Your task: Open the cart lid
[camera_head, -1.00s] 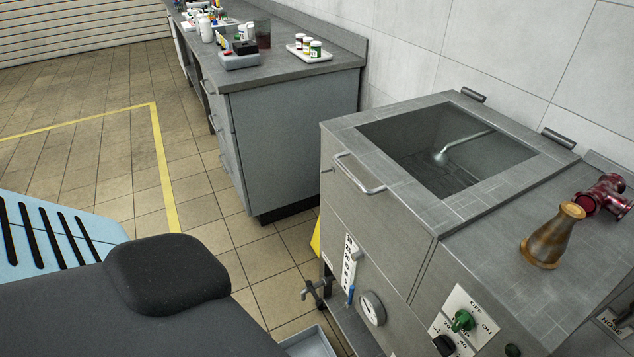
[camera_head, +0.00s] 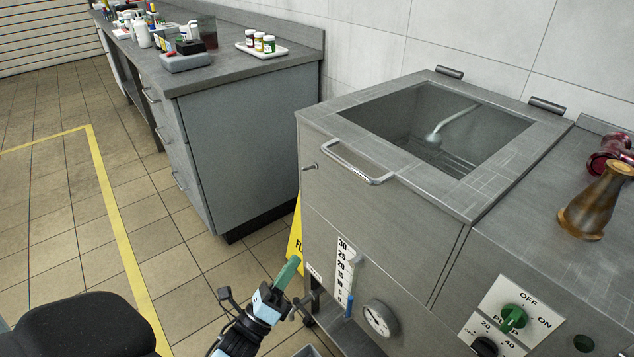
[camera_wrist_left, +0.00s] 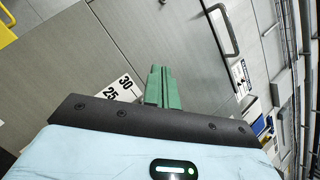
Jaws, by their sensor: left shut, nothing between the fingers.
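The steel cart stands at the right in the head view. Its top (camera_head: 361,113) is a broad metal frame around a dark rectangular area, where a metal rod and the tank inside show. I cannot tell whether a clear pane covers it. A bar handle (camera_head: 357,167) sits at the front edge, and two hinge barrels (camera_head: 449,72) lie along the back edge. My left gripper (camera_head: 288,270), with green fingers, is shut and empty. It is low in front of the cart, apart from and well below the handle. It also shows in the left wrist view (camera_wrist_left: 158,85).
The cart front carries a number scale (camera_head: 344,270), a gauge (camera_head: 381,318) and a green knob (camera_head: 513,318). A bronze vessel (camera_head: 596,200) stands right of the top. A yellow sign (camera_head: 295,235) is partly hidden behind the cart. A grey cabinet (camera_head: 250,150) stands left; floor before it is open.

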